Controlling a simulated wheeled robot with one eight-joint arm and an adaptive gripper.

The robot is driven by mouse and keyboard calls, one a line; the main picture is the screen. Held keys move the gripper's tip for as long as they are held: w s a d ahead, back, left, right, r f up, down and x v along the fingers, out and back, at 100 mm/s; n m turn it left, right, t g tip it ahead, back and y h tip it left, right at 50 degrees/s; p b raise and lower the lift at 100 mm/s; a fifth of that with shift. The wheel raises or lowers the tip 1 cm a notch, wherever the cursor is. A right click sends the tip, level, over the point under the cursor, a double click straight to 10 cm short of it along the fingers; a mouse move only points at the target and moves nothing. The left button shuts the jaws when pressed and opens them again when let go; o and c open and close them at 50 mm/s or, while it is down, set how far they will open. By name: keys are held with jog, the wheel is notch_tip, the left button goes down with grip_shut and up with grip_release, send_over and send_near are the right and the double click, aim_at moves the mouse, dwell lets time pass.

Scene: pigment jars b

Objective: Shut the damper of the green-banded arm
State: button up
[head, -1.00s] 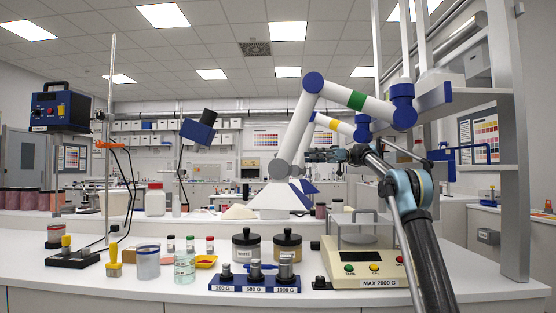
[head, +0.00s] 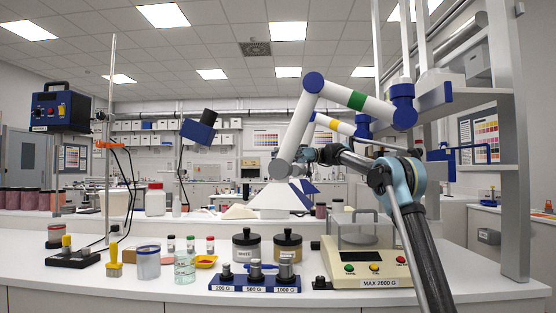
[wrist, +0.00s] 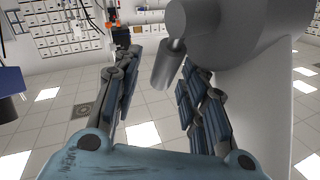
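The green-banded arm (head: 353,98) is a white jointed tube with blue joints and a green band, ending in a pale hood (head: 280,197) above the bench. My gripper (head: 303,155) is at its lower white tube in the head view; its fingertips are hard to make out there. In the wrist view my gripper (wrist: 160,85) is open, one finger on each side. A grey cylindrical damper handle (wrist: 168,66) on a short stem sticks out from the large pale tube (wrist: 255,65) between the fingers, nearer the right one. No contact is clear.
A yellow-banded arm (head: 335,124) hangs behind. Below my arm stand a balance (head: 367,262), two lidded jars (head: 246,247) and a blue weight rack (head: 254,283). A grey shelf post (head: 508,150) stands at right.

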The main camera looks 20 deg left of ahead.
jog(key=shift+s+a, duration=0.3)
jog(key=shift+a, duration=0.15)
grip_shut()
